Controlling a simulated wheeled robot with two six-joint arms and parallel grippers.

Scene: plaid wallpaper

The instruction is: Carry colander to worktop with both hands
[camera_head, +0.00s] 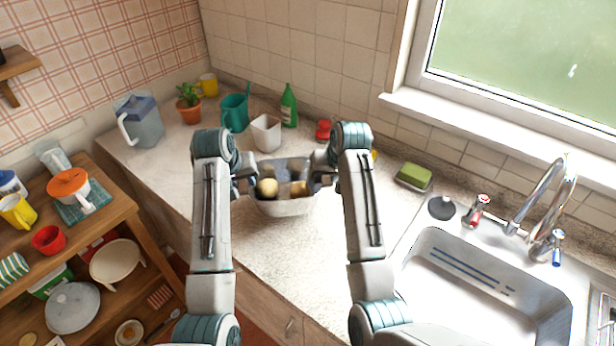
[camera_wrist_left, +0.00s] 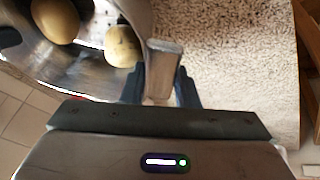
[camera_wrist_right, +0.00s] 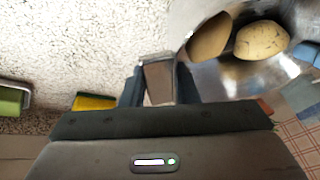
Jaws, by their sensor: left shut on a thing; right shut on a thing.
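The metal colander (camera_head: 285,207) is over the worktop (camera_head: 290,248), between my two arms, and looks level. It holds potatoes (camera_head: 267,187); two of them show in the left wrist view (camera_wrist_left: 55,20). I cannot tell whether its base touches the worktop. My left gripper (camera_head: 248,182) is shut on its left handle (camera_wrist_left: 164,60). My right gripper (camera_head: 324,180) is shut on its right handle (camera_wrist_right: 158,80). My arms hide parts of the colander's sides in the head view.
Behind the colander stand a white container (camera_head: 266,133), a teal watering can (camera_head: 235,113), a green bottle (camera_head: 289,106) and a red item (camera_head: 323,129). A green sponge (camera_head: 414,175) lies by the sink (camera_head: 480,280) at right. A shelf unit (camera_head: 110,215) stands at left. The worktop's front is clear.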

